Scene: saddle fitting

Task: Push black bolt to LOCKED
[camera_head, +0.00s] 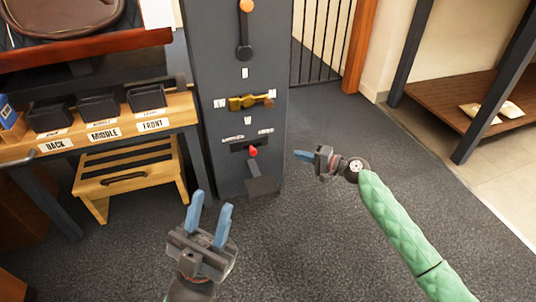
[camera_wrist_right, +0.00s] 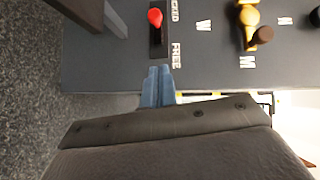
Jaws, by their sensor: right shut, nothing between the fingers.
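The black bolt with a red knob (camera_head: 253,152) sits in a dark slot low on the grey post. It also shows at the top of the right wrist view (camera_wrist_right: 155,18), beside a partly cut-off label ending in "KED", with the FREE label (camera_wrist_right: 176,55) lower down. In the head view the knob is near the slot's middle. My right gripper (camera_head: 303,154) is shut and empty, right of the post and apart from the knob; its fingertips (camera_wrist_right: 158,70) lie below the slot in the wrist view. My left gripper (camera_head: 210,210) is open and empty, in front of the post.
Above the slot are a brass bolt (camera_head: 250,102) and a lever with an orange knob (camera_head: 245,25). A dark block (camera_head: 262,187) juts out below the slot. A wooden bench (camera_head: 100,130) with black bins stands left. Floor is clear to the right.

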